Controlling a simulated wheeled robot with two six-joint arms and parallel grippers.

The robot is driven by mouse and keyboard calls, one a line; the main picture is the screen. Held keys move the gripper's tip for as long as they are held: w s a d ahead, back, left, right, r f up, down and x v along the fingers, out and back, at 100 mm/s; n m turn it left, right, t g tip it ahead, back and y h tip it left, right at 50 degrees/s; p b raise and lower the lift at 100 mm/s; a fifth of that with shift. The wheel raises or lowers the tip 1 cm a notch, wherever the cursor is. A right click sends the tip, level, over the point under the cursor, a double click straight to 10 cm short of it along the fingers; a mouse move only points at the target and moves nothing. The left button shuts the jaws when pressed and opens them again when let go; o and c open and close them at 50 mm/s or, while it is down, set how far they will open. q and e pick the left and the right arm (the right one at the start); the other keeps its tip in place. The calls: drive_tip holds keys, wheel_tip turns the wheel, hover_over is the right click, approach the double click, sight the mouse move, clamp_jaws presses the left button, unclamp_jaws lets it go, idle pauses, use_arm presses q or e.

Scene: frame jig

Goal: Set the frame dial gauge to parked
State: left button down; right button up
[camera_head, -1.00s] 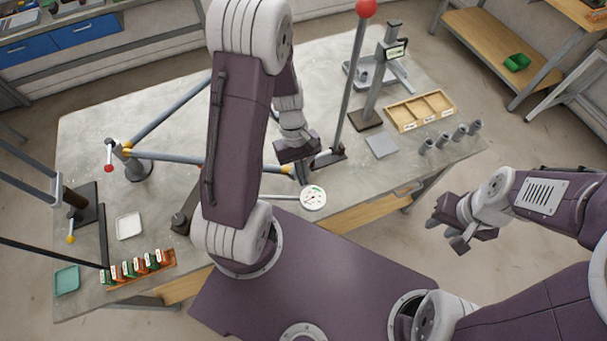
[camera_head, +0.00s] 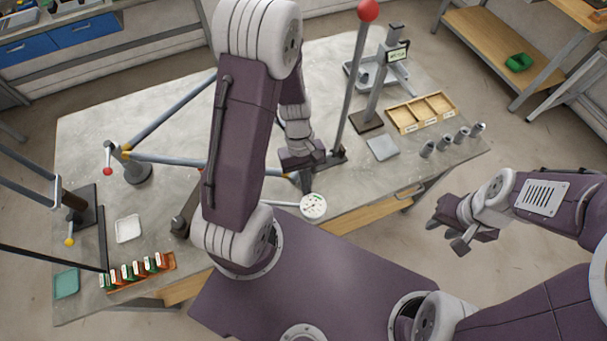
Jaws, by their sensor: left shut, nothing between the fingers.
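The dial gauge (camera_head: 313,206) is a small round white face with dark marks at the table's front edge; its reading is too small to make out. It sits near the right end of the grey-blue frame bar (camera_head: 165,158) with yellow joints. My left gripper (camera_head: 306,183) is shut and empty, just above and behind the dial in the picture; whether it touches anything cannot be told. My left arm hides part of the frame. My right gripper (camera_head: 447,230) is open and empty, off the table's right front side.
A red-topped post (camera_head: 352,90) stands close behind my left gripper. A wooden divided tray (camera_head: 421,111), a grey plate (camera_head: 382,148) and several grey cylinders (camera_head: 443,141) lie to the right. A rack of coloured blocks (camera_head: 140,271) and a white dish (camera_head: 128,228) are at left.

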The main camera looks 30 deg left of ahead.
use_arm(q)
drive_tip(key=v, duration=0.9)
drive_tip(key=shift+b, duration=0.35)
